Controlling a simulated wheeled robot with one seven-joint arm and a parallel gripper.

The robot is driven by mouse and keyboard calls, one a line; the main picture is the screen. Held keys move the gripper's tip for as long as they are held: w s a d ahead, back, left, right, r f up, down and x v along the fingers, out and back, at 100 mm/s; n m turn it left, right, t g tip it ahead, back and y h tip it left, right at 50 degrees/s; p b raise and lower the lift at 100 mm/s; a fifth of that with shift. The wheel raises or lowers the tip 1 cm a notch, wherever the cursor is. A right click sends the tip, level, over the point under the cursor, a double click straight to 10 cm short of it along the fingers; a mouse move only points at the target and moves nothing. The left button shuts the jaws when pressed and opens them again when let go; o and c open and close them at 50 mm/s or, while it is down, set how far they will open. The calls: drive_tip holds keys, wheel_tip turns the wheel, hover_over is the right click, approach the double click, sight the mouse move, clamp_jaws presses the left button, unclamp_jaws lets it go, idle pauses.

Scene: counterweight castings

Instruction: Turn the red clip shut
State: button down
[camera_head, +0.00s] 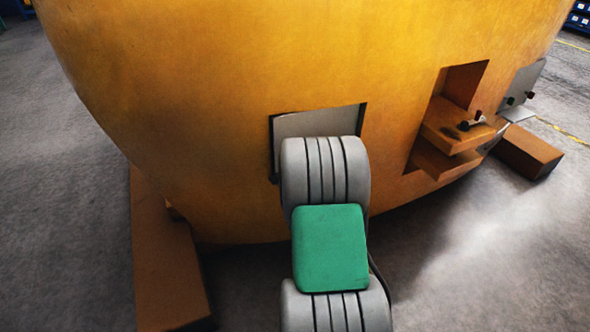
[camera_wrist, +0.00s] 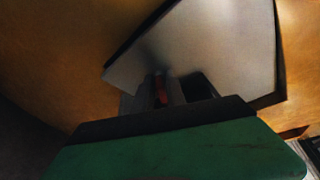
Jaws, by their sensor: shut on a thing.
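The red clip (camera_wrist: 161,91) shows as a narrow red piece in the wrist view, in front of a pale grey plate (camera_wrist: 215,50). My gripper (camera_wrist: 167,84) is shut on it, with grey fingers beside the red. Much of the clip is hidden by the fingers, and how far it is turned cannot be told. In the head view the same grey plate (camera_head: 318,122) sits in a recess of the big yellow casting (camera_head: 200,60). There my own arm hides the clip and the gripper.
To the right, a cut-out in the casting holds a ledge (camera_head: 445,128) with a small dark-red-ended fitting (camera_head: 471,121). Another grey plate (camera_head: 524,82) with dark red knobs is farther right. Brown blocks (camera_head: 165,265) (camera_head: 528,152) stand at the casting's base. Grey floor is open at lower right.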

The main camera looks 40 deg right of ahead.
drive_tip(key=n+b, duration=0.1)
drive_tip(key=b, duration=0.2)
drive_tip(key=f+n+t+h+b, duration=0.1)
drive_tip(key=n+b, duration=0.1)
drive_tip(key=b, duration=0.1)
drive_tip(key=shift+w+a+h, duration=0.1)
drive_tip(key=shift+h, duration=0.2)
drive_tip(key=shift+r+n+h+b, duration=0.1)
drive_tip(key=shift+n+h+b, duration=0.2)
drive_tip(key=shift+n+b, duration=0.8)
drive_tip(key=shift+r, duration=0.1)
drive_tip(key=c, duration=1.5)
unclamp_jaws()
drive_tip(key=v, duration=0.8)
